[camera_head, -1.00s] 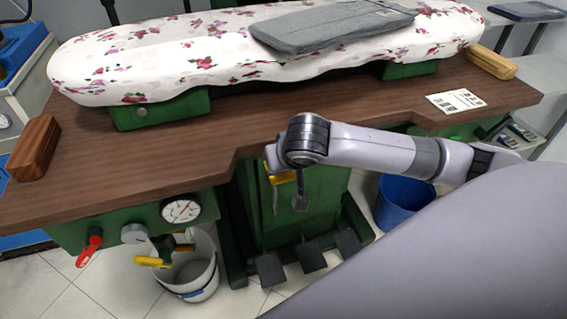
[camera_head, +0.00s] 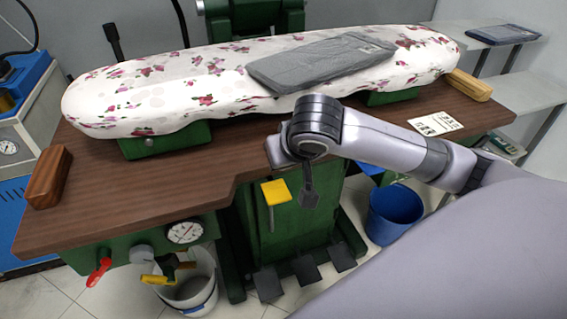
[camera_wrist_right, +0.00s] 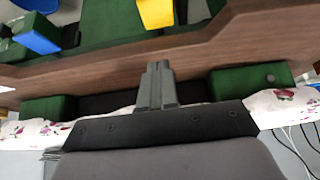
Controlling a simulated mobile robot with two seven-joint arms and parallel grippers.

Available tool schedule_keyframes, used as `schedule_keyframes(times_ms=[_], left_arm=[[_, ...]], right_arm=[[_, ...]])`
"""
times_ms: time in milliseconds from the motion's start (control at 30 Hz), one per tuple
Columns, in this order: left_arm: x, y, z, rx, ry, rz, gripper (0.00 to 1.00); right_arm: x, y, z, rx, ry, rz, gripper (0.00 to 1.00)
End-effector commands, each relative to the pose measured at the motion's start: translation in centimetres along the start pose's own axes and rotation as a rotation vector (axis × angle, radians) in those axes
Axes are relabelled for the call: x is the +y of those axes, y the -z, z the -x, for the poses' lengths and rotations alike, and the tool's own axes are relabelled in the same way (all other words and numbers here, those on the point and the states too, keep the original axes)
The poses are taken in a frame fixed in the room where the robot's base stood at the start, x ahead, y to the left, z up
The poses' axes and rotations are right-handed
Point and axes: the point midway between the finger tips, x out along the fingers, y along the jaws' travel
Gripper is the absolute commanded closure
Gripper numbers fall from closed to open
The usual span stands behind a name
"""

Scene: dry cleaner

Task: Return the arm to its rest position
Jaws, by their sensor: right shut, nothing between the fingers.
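My right arm (camera_head: 378,137) comes in from the right in the head view and reaches across in front of the brown tabletop (camera_head: 215,160). Its wrist joint covers part of the table's front edge. In the right wrist view my right gripper (camera_wrist_right: 157,72) is shut, with its two grey fingers together and nothing between them. The tabletop's wooden edge (camera_wrist_right: 75,72) shows beyond the fingers there. My left arm and gripper are not in view.
A floral ironing board (camera_head: 160,85) carries a folded grey garment (camera_head: 320,62). A wooden block (camera_head: 47,177), a lighter block (camera_head: 468,85) and a paper tag (camera_head: 435,124) lie on the tabletop. Below stand a white bucket (camera_head: 200,290), a blue bucket (camera_head: 393,212) and black pedals (camera_head: 303,269).

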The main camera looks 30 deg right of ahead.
Motion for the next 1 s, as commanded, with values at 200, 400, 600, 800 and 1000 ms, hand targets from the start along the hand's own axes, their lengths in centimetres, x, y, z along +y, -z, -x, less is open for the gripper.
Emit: schedule_keyframes(times_ms=[200, 400, 600, 800, 1000], left_arm=[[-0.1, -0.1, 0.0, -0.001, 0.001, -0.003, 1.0], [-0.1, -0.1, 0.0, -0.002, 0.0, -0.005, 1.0], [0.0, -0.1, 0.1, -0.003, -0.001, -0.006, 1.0], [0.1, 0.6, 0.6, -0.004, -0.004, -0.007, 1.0], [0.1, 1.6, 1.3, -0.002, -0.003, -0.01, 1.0]], right_arm=[[0.0, 0.0, 0.1, 0.0, 0.0, 0.0, 1.0], [0.0, 0.0, 0.1, 0.0, 0.0, 0.0, 1.0], [-0.2, -0.1, 0.0, -0.002, 0.008, 0.004, 1.0], [-3.0, -1.8, -1.6, -0.01, 0.131, 0.058, 1.0], [-7.0, -4.9, -3.7, 0.027, 0.322, 0.124, 1.0]])
